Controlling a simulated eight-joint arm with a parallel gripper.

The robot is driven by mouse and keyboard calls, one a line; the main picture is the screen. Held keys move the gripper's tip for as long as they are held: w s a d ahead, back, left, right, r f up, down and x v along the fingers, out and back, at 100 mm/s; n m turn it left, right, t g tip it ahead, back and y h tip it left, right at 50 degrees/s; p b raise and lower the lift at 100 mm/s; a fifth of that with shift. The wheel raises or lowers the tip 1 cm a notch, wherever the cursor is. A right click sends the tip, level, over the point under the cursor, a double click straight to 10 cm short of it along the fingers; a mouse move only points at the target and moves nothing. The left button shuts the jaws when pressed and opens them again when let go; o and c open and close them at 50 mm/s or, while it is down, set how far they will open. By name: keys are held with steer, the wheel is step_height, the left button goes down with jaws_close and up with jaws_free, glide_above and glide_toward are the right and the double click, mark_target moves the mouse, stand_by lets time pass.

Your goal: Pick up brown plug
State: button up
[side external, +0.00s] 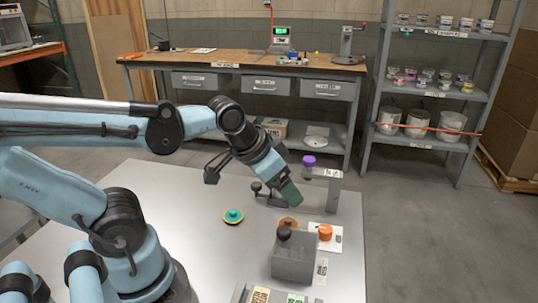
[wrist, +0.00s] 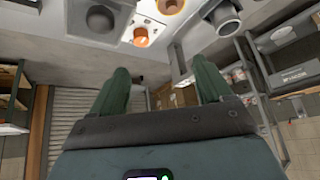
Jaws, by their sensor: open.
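A brown-orange round piece (side external: 288,222) lies on the table behind a grey block; it is the brownest thing I see, and its lower part is hidden. I cannot tell for sure whether it is the brown plug. A bright orange plug (side external: 325,231) sits on a white card just right of it, and also shows in the wrist view (wrist: 141,37). A tan round piece (wrist: 171,5) is cut off by the wrist view's top edge. My gripper (side external: 292,198) is above the table, up and behind the brown-orange piece. In the wrist view its green fingers (wrist: 160,75) are apart and empty.
The grey block (side external: 293,262) carries a dark knob (side external: 284,233). A teal piece on a yellow-orange dish (side external: 233,216) lies left. A purple-capped piece (side external: 309,162) stands by a grey bracket (side external: 334,190) beyond my gripper. The table's left middle is clear.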

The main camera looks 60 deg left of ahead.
mark_target(288, 219)
steer(key=w+a+f+m+g, duration=0.2)
steer(key=w+a+m+g, duration=0.15)
steer(key=m+g, duration=0.25)
steer(key=shift+w+d+f, duration=0.1)
steer(key=shift+w+f, duration=0.1)
steer(key=shift+f, duration=1.7)
steer(key=shift+w+a+f, duration=0.1)
steer(key=shift+w+f, duration=0.05)
steer(key=shift+f, duration=1.75)
steer(key=shift+w+d+f, duration=0.1)
steer(key=shift+w+f, duration=0.1)
steer(key=shift+f, duration=1.7)
steer(key=shift+c, duration=0.2)
steer(key=c, duration=1.1)
